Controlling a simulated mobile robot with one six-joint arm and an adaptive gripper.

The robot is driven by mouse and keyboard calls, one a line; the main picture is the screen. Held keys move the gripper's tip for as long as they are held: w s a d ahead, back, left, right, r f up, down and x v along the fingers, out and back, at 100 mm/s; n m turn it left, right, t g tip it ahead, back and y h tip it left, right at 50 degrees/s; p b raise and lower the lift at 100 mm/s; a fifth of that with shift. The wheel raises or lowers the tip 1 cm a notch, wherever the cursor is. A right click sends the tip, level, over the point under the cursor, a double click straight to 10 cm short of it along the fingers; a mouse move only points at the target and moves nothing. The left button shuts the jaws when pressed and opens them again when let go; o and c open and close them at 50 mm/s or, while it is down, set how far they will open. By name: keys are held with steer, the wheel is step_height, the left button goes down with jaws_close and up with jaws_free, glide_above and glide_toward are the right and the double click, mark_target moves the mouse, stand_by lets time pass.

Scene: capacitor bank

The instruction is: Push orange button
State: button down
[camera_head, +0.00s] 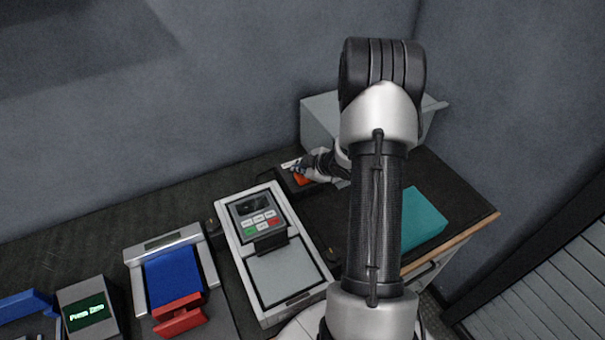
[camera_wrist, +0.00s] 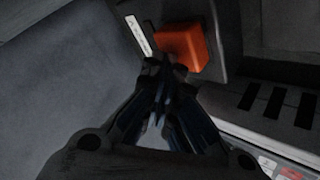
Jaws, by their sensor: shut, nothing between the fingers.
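The orange button (camera_wrist: 187,45) is a square orange block on a dark housing in the wrist view. In the head view a small part of the orange button (camera_head: 301,180) shows under my gripper, at the back of the bench. My gripper (camera_wrist: 165,66) is shut and empty, with its fingertips at the lower left edge of the button in the picture. I cannot tell whether they touch it. In the head view my gripper (camera_head: 301,168) is small and partly hides the button.
A white label strip (camera_wrist: 138,36) lies beside the button. A grey keypad device (camera_head: 262,225), a blue and red block device (camera_head: 172,280) and a small display box (camera_head: 88,311) stand to the left. A teal box (camera_head: 424,219) and a grey box (camera_head: 320,122) are near my arm.

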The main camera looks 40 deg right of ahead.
mark_target(301, 176)
steer(key=shift+f, duration=0.5)
stand_by(0.3)
steer(key=shift+r+p, duration=0.3)
steer(key=shift+r, duration=0.25)
step_height(301, 176, up, 6)
steer(key=p, duration=0.5)
steer(key=shift+r, duration=0.1)
stand_by(0.4)
